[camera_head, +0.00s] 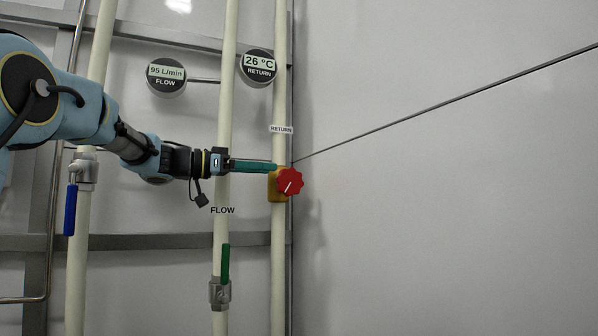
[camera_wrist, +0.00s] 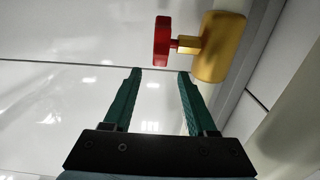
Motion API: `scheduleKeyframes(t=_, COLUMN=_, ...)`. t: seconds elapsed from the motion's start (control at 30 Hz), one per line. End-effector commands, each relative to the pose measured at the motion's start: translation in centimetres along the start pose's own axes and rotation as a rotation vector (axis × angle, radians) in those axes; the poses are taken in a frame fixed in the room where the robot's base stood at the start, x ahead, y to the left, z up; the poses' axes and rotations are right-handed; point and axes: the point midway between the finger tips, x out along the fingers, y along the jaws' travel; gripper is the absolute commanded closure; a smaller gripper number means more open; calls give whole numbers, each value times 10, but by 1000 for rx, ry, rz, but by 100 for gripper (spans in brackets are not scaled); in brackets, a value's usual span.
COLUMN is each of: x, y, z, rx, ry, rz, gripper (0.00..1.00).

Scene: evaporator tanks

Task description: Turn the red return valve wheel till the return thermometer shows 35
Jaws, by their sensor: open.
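The red return valve wheel (camera_head: 289,181) has a scalloped rim and a white pointer line running to the lower left. It sits on a yellow valve body (camera_head: 274,188) on the right-hand pipe, under a RETURN label (camera_head: 281,129). The return thermometer (camera_head: 258,67) reads 26 °C. My gripper (camera_head: 275,167) is just left of and slightly above the wheel in the head view. In the wrist view my gripper (camera_wrist: 158,75) is open with nothing between its fingers. The red wheel (camera_wrist: 162,41) and yellow body (camera_wrist: 219,47) lie beyond the fingertips, apart from them.
The flow gauge (camera_head: 166,76) reads 95 L/min. A blue lever (camera_head: 70,209) is on the left pipe and a green lever (camera_head: 225,264) on the middle pipe. A thin dark rod (camera_head: 450,99) slants across the upper right. The wall at right is otherwise bare.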

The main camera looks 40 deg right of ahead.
Motion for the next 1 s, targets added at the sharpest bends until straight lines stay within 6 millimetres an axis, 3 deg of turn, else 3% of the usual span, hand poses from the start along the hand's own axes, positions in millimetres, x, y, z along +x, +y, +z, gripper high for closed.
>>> scheduleKeyframes(t=0.53, x=90, y=0, z=-2, rx=-5, ry=-1, rz=2, gripper=43)
scheduleKeyframes(t=0.7, x=102, y=0, z=-1, rx=-3, ry=-1, rz=2, gripper=43)
scheduleKeyframes(t=1.0, x=104, y=0, z=1, rx=-3, ry=-1, rz=0, gripper=43)
